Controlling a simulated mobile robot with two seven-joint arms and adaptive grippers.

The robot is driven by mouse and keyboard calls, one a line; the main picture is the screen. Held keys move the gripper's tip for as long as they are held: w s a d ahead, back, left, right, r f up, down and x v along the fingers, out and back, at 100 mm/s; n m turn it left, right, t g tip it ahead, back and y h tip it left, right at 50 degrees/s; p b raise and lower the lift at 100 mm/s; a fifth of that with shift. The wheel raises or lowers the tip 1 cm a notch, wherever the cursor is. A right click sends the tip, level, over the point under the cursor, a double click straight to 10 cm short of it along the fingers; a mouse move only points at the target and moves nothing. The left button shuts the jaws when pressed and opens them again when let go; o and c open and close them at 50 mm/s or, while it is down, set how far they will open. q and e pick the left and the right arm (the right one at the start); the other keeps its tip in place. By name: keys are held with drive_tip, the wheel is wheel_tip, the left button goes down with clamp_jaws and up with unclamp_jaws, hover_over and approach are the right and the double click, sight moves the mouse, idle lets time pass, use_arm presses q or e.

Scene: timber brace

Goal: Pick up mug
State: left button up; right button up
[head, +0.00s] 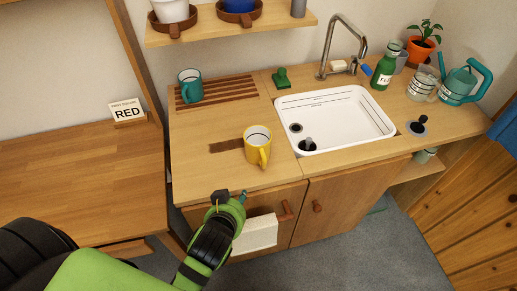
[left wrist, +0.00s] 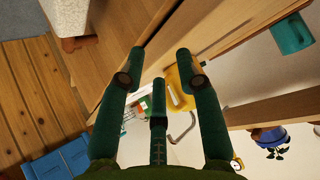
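My left gripper (head: 228,197) is at the counter's front edge, short of the yellow mug. In the left wrist view its fingers (left wrist: 160,72) are spread and empty. My right gripper is not in view.
A white sink (head: 345,112) lies right of the yellow mug. A green bottle (head: 384,68), a teal watering can (head: 459,84) and a potted plant stand at the back right. A cloth (head: 257,233) hangs on the cabinet front. A shelf (head: 230,25) overhangs the back.

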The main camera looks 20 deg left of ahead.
sight(260, 151)
use_arm(q)
drive_tip(key=w+d+r+t, duration=0.4)
drive_tip(key=w+d+r, duration=0.1)
drive_tip(key=shift+m+h, duration=0.3)
drive_tip(key=x, duration=0.2)
drive_tip(key=p+x, duration=0.1)
drive_tip(key=x, duration=0.4)
drive_tip(key=shift+s+a+f, duration=0.1)
drive_tip(key=shift+a+f, duration=0.2)
drive_tip(key=shift+f, duration=0.1)
drive_tip(key=shift+r, duration=0.1)
clamp_jaws()
